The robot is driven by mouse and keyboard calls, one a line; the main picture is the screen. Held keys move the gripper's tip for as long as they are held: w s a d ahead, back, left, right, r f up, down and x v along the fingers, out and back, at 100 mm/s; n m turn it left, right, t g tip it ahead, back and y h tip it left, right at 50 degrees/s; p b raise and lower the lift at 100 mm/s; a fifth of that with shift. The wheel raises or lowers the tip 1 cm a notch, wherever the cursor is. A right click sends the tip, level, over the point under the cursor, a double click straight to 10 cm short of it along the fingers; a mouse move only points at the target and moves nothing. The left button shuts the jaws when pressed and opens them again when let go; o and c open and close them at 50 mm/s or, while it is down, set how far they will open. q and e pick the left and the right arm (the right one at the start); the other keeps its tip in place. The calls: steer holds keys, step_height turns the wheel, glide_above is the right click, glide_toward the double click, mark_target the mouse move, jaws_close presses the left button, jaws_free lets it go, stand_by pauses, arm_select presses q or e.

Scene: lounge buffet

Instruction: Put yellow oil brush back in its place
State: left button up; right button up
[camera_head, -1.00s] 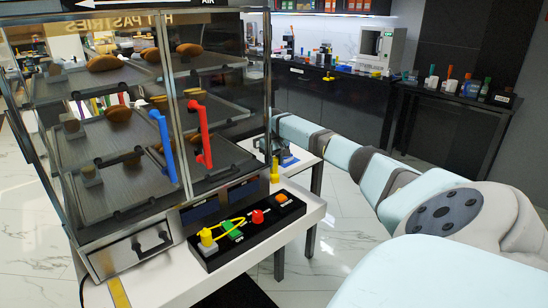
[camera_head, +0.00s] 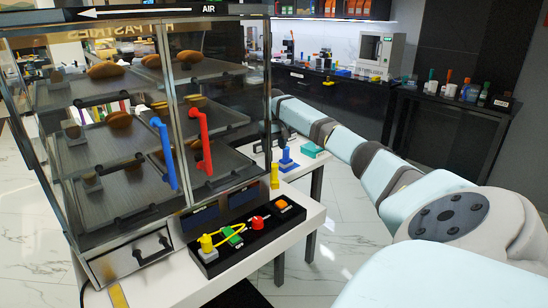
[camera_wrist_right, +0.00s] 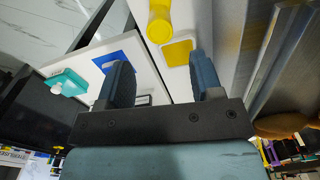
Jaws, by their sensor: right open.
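A yellow upright object, probably the yellow oil brush (camera_head: 275,176), stands on the white table beside the right side of the glass cabinet. In the right wrist view the yellow object (camera_wrist_right: 160,22) is just beyond my fingertips, near a yellow square with a pale border (camera_wrist_right: 177,52). My right gripper (camera_wrist_right: 160,62) is open, with nothing visibly held between its fingers. In the head view the right arm reaches in from the right, and its hand is dark and partly hidden by the cabinet edge. My left gripper is out of view.
A blue object (camera_head: 287,160) and a teal block (camera_head: 312,150) stand on the table behind the yellow object. The glass cabinet (camera_head: 130,258) is close on the left. A black tray with coloured controls (camera_head: 210,267) lies in front.

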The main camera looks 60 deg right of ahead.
steer(key=shift+r, duration=1.6)
steer(key=shift+s+f, duration=0.1)
